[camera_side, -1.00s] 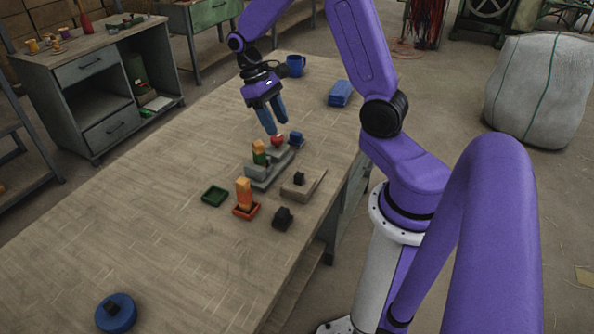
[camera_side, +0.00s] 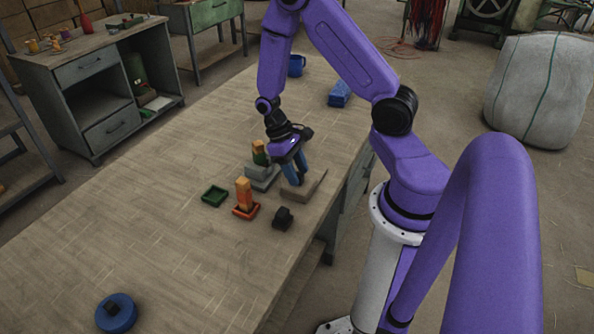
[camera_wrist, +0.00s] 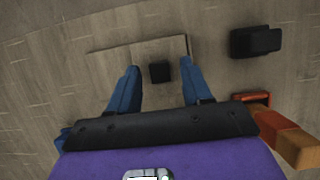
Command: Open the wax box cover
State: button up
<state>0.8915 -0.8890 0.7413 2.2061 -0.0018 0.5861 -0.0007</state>
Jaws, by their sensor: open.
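A flat wooden box (camera_side: 291,194) with a small black knob on top, which looks like the wax box with its cover, sits near the right edge of the table. It also shows in the wrist view (camera_wrist: 112,57). My gripper (camera_side: 298,180) points down over it, with two blue fingers. In the wrist view my gripper (camera_wrist: 160,68) is open, one finger on each side of the black knob (camera_wrist: 160,75). I see gaps between the knob and both fingers. In the side view the fingers hide the knob.
Nearby are a grey stepped block (camera_side: 261,176), an orange tray (camera_side: 246,212) with an upright orange block, a green tray (camera_side: 214,196) and a black block (camera_side: 283,217). A blue disc (camera_side: 116,313) lies at the front. The table's left side is clear.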

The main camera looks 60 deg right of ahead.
jog(key=shift+s+f, duration=0.1)
jog(key=shift+f, duration=0.05)
grip_shut()
jog(key=d, duration=0.7)
jog(key=shift+d, duration=0.2)
grip_release()
